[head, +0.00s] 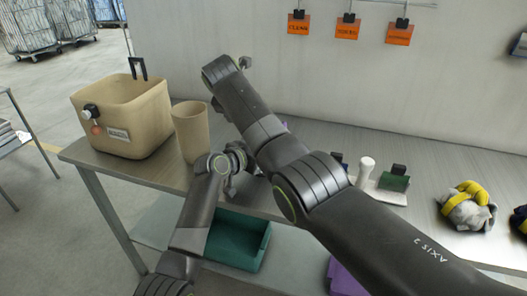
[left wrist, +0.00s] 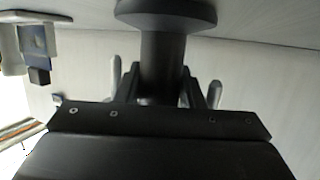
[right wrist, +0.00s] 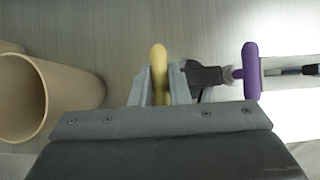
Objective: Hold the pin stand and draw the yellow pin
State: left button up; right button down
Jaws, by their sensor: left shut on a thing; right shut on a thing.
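My right gripper (right wrist: 160,88) is shut on the yellow pin (right wrist: 160,58) in the right wrist view. The pin's rounded end sticks out past the fingers; I cannot tell whether its other end is seated in anything. My left gripper (left wrist: 159,88) is shut on a dark post with a wide flared end, which I take as the pin stand (left wrist: 163,55), in the left wrist view. In the head view my arms hide the yellow pin and most of the stand. A purple knob (right wrist: 250,70) lies to the right of the yellow pin, apart from it.
A beige cup (head: 191,132) stands left of my arms, beside a beige bin (head: 122,118). To the right are a white post (head: 365,171), a green card (head: 394,180) and a grey and yellow bundle (head: 467,205). A teal tray (head: 240,242) sits on the lower shelf.

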jog(key=shift+r, duration=4.35)
jog(key=shift+r, duration=2)
pick_arm(q)
jog(key=o, duration=1.1)
jog(key=shift+o, duration=0.2)
jog(key=v, duration=1.2)
jog(key=shift+w, duration=0.1)
